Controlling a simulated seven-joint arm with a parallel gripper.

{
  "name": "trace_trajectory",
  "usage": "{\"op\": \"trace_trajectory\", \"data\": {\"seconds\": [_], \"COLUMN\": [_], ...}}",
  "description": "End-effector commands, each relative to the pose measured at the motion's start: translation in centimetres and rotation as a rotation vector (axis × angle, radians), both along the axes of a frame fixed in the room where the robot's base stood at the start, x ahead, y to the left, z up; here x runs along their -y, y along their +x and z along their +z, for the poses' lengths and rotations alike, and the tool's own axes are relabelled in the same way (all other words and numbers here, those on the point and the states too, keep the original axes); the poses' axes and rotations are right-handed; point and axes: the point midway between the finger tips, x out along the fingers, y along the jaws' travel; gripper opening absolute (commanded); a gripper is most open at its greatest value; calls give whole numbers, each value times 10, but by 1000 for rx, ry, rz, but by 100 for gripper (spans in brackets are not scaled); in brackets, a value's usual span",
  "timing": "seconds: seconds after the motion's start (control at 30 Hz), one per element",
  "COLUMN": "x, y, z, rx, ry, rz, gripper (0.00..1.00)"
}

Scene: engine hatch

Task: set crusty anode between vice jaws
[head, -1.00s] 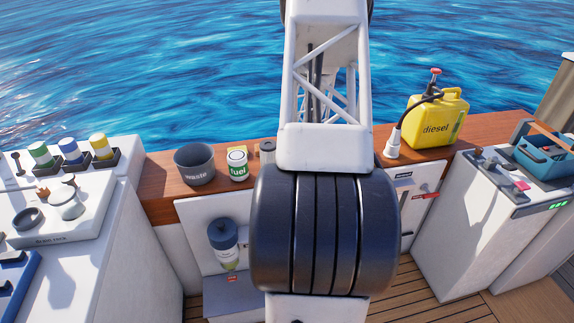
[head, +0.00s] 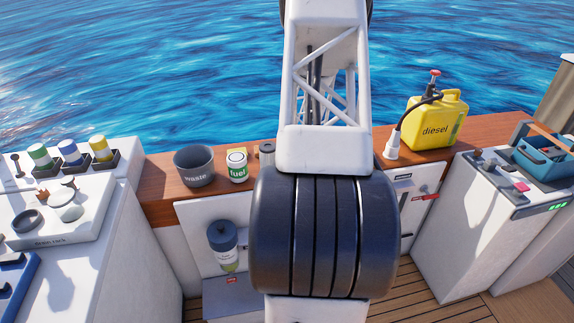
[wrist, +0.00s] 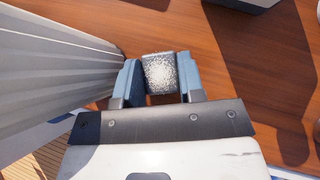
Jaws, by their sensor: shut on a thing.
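My gripper (wrist: 158,62) shows in the wrist view, with its two blue-grey fingers shut on the crusty anode (wrist: 160,74). The anode is a small dark block with a pale, speckled crust on the face toward the camera. It sits between the fingertips, above or against a brown wooden surface (wrist: 230,60); I cannot tell whether it touches the wood. In the head view my own arm hides the gripper and the anode. I cannot make out the vice jaws in either view.
A grey ribbed body (wrist: 55,60) stands close left of the gripper. A drain rack (head: 85,225) is left; a blue caddy (head: 545,160) is right.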

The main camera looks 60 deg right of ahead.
Motion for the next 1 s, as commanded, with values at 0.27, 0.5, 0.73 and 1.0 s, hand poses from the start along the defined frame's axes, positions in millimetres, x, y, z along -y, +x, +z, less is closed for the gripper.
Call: {"op": "trace_trajectory", "data": {"seconds": [0.27,0.5,0.73,1.0], "x": [1,1,-20,-50], "y": [0,1,-15,-37], "z": [10,38,39,42], "rx": [1,3,1,1], "ry": [-2,-3,-1,0], "rz": [0,1,-1,-1], "gripper": [0,0,0,0]}}
